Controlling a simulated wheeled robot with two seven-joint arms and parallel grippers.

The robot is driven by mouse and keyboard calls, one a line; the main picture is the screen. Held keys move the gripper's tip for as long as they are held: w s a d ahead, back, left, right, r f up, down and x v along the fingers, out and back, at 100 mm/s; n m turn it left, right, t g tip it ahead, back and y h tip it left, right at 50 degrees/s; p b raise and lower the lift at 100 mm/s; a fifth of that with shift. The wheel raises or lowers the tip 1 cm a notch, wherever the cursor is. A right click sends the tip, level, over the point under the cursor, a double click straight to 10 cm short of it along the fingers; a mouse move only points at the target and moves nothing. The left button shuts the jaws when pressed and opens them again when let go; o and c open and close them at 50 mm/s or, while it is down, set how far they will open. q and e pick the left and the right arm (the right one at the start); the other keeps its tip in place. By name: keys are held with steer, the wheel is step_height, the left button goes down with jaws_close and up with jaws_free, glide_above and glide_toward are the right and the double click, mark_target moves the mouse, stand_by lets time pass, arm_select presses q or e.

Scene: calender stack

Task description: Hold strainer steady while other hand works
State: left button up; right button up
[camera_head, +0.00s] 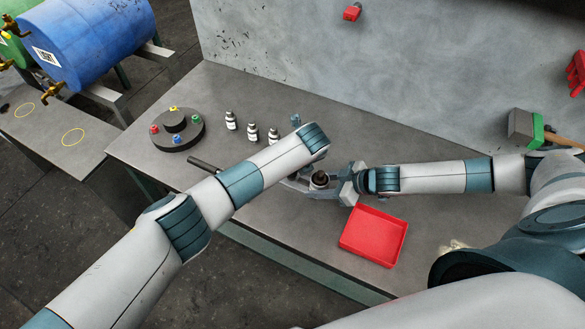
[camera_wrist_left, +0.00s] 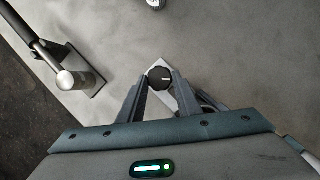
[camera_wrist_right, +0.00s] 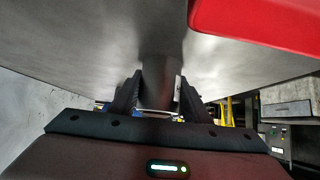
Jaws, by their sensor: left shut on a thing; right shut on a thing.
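The strainer seems to be the small upright piece on the bench, with a grey body (camera_wrist_right: 161,84) and a round black cap (camera_head: 321,178). My right gripper (camera_head: 335,187) comes in from the right and is shut on the body; the right wrist view shows the grey cylinder between its fingers. My left gripper (camera_wrist_left: 163,78) is above it and shut on the cap (camera_wrist_left: 160,80), which bears a pale mark. In the head view my left forearm and wrist hide much of the left gripper. The lower end of the strainer is hard to make out.
A red tray (camera_head: 373,236) lies just right of the grippers. Small bottles (camera_head: 252,132) and a round stand with coloured knobs (camera_head: 178,130) are farther back. A brush (camera_head: 528,128) is at the wall.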

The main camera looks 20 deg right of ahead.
arm_select(q)
steer(key=o, duration=1.1)
steer(key=v, duration=1.2)
steer(key=shift+w, duration=0.1)
arm_select(e)
steer(key=o, duration=1.1)
steer(key=v, duration=1.2)
